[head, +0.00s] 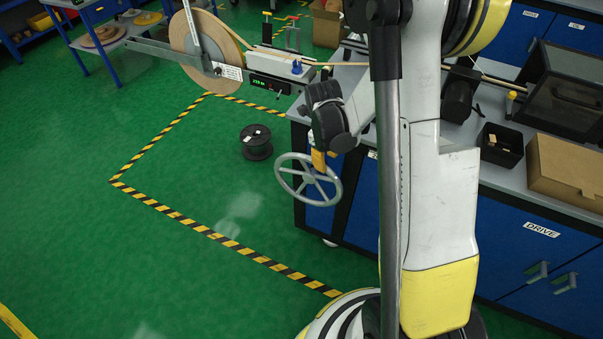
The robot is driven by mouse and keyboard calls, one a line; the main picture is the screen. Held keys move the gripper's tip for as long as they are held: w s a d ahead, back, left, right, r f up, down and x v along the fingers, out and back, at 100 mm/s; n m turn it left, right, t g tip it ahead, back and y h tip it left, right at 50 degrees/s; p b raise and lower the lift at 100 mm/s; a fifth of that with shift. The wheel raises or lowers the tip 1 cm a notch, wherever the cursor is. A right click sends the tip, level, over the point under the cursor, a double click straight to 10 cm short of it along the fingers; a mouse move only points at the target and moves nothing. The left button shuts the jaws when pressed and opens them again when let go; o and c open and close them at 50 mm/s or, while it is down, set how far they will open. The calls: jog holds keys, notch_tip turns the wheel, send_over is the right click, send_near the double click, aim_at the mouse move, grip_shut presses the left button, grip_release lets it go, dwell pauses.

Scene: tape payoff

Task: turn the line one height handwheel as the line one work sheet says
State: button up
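A grey spoked handwheel (281,172) stands upright at the left end of the blue-fronted bench, low beside its corner. My gripper (319,160) is at the upper right part of the wheel's rim, under my dark wrist. Only a small orange-yellow part and dark pieces of it show. I cannot tell whether it touches the rim or whether its fingers are open or shut. A small white label (228,72) is on the payoff arm, too small to read. I cannot make out which paper is the line one work sheet.
A large tape reel (190,45) and a green-lit display (270,85) are above the wheel. A black spool (257,142) lies on the floor left of the bench. A cardboard box (565,172) is on the bench.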

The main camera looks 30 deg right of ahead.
aim_at(327, 179)
jog(key=shift+a+f+m, duration=0.1)
jog(key=shift+f+m, duration=0.2)
jog(key=shift+f, duration=0.25)
jog(key=f+b, duration=0.1)
jog(key=f, duration=0.2)
jog(key=d+f+b, duration=0.1)
jog(key=f+b, duration=0.1)
jog(key=f, duration=0.2)
jog(key=f+b, duration=0.2)
jog(key=f, duration=0.1)
jog(key=shift+w+d+f, duration=0.2)
jog(key=shift+w+d, duration=0.2)
grip_shut()
